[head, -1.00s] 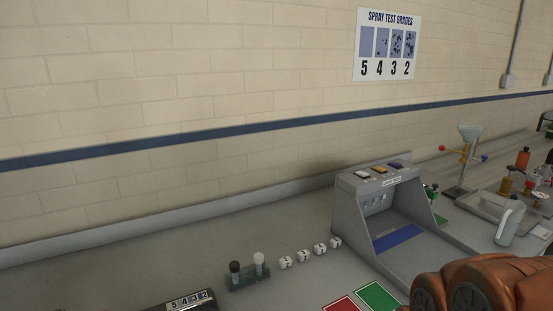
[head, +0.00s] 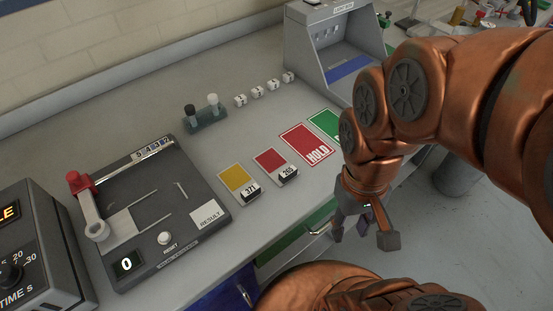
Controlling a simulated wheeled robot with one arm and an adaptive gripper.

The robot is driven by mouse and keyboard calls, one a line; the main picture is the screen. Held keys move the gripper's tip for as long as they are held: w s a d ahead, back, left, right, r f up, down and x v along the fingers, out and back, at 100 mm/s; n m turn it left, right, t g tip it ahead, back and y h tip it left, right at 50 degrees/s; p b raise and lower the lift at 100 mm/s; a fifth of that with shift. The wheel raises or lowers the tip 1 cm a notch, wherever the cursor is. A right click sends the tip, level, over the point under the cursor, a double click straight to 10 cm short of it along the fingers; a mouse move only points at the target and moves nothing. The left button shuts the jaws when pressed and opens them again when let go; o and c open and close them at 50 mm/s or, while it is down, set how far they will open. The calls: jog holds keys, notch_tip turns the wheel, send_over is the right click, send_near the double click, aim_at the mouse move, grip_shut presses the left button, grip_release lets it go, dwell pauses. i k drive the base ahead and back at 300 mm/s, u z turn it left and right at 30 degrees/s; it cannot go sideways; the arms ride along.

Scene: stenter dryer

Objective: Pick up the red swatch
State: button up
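The red swatch (head: 270,160) lies flat on the grey bench, with a small black and white block marked 265 (head: 288,173) at its near edge. A yellow swatch (head: 236,178) with a block marked 371 (head: 250,190) lies just left of it. My gripper (head: 363,238) hangs past the bench's front edge, to the right of and below the red swatch in the picture. Its fingers are spread, with nothing seen between them. It is clear of the swatch.
A red HOLD card (head: 306,145) and a green card (head: 325,124) lie right of the swatch. A dark tester with a RESULT plate (head: 208,214) stands left. Behind are a small vial rack (head: 206,124), numbered white blocks (head: 257,91) and a grey booth (head: 335,55).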

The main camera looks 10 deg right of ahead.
aim_at(271, 161)
jog(key=u, duration=0.85)
jog(key=k, duration=1.1)
jog(key=u, duration=0.5)
jog(key=i, duration=0.65)
jog(key=u, duration=0.2)
